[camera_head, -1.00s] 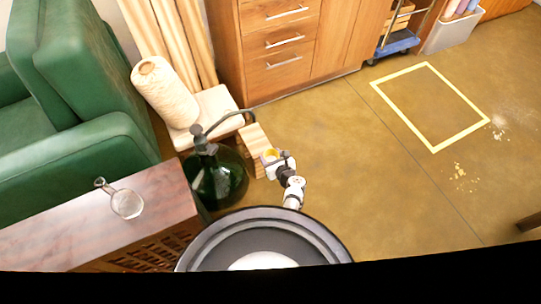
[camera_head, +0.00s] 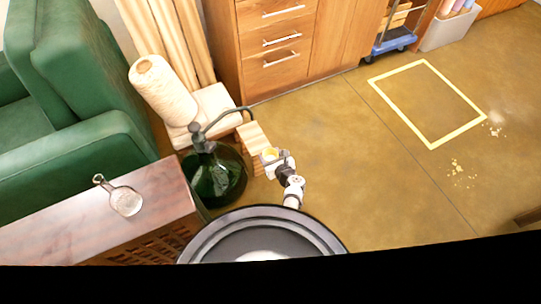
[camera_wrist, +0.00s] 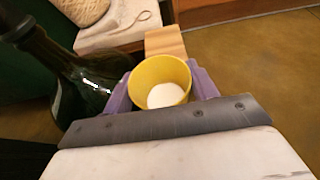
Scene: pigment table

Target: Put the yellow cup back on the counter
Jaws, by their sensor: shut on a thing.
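The yellow cup (camera_wrist: 160,78) is upright between the purple fingers of my gripper (camera_wrist: 161,92) in the wrist view. My gripper is shut on it. Something white shows inside the cup; I cannot tell if it is contents or the cup's bottom. In the head view the cup (camera_head: 269,154) is small, at the end of my gripper (camera_head: 272,156), just right of the wooden block. No counter surface shows beneath the cup, and the wooden cabinet (camera_head: 277,63) stands further back.
A dark green glass bottle (camera_head: 217,177) with a hose stands close left of my gripper. A slatted wooden block (camera_head: 254,140) is behind it. A wooden side table (camera_head: 75,222) holds a strainer (camera_head: 125,201). Green armchair (camera_head: 85,160) at left. Open floor lies right, with a yellow taped rectangle (camera_head: 380,92).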

